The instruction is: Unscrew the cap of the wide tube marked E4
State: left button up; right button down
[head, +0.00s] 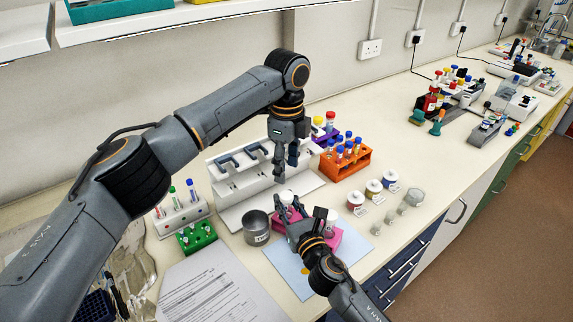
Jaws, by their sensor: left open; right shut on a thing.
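My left gripper (293,158) points down, open and empty, in front of the white stand and to the left of the orange rack. My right gripper (291,207) reaches in from the lower right, its fingers pointing up and left. It is shut on a small white-topped thing (287,197), largely hidden by the fingers, which may be a capped tube. A pink block or rack (334,242) lies partly hidden under the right gripper. No E4 marking is readable, so I cannot tell which tube bears it.
A grey metal beaker (256,228) stands left of my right gripper. A white stand (238,190) and orange tube rack (343,168) are behind. Small labelled jars (374,188) and clear glasses (414,198) stand right. A light blue mat (288,272) and printed sheet (215,290) lie in front.

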aim_at(287, 195)
pick_arm(q)
jog(key=m, duration=0.9)
jog(key=shift+f+m, duration=0.1)
jog(key=shift+m, duration=0.3)
jog(key=shift+f, duration=3.95)
